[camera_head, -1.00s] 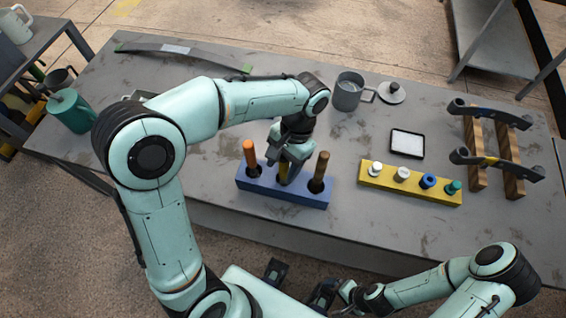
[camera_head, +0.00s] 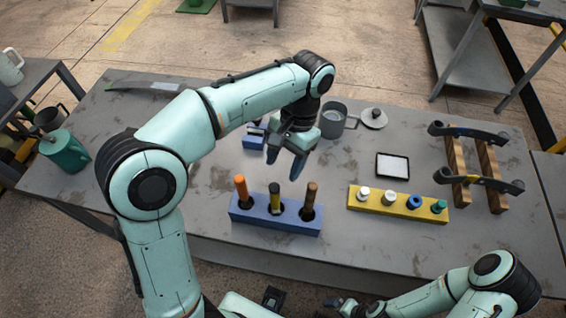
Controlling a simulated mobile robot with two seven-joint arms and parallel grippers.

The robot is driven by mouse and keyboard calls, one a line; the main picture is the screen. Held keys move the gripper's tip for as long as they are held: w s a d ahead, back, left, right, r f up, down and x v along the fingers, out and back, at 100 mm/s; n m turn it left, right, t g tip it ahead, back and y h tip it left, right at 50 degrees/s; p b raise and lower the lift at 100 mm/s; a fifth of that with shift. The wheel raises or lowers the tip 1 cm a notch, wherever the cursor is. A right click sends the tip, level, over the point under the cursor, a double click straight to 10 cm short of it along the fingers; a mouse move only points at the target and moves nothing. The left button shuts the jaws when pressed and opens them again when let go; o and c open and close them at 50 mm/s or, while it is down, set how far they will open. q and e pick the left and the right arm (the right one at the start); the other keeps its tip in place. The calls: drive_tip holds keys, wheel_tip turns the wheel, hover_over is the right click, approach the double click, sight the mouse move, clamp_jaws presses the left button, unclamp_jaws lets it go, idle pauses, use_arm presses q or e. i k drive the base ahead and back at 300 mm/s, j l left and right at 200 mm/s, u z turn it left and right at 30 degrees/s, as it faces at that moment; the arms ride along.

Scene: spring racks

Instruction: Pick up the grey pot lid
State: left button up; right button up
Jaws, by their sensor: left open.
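The grey pot lid (camera_head: 373,118) lies on the table at the back, right of the grey pot (camera_head: 333,119). It is round and pale grey with a dark knob on top. My left gripper (camera_head: 284,168) is open and empty, pointing down above the table, left of and nearer than the pot and lid. It does not touch the lid. My right arm is at the bottom right, in front of the table; its gripper (camera_head: 340,305) is at the bottom edge, too small and cut off to tell its jaws.
A blue block (camera_head: 270,222) with several upright handles stands below my left gripper. A yellow block (camera_head: 398,206) with coloured knobs, a white-faced black tray (camera_head: 392,166) and a wooden rack (camera_head: 490,170) are to the right. A green can (camera_head: 64,152) stands at the left.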

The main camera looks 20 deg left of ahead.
sight(374, 118)
drive_tip(key=k, duration=1)
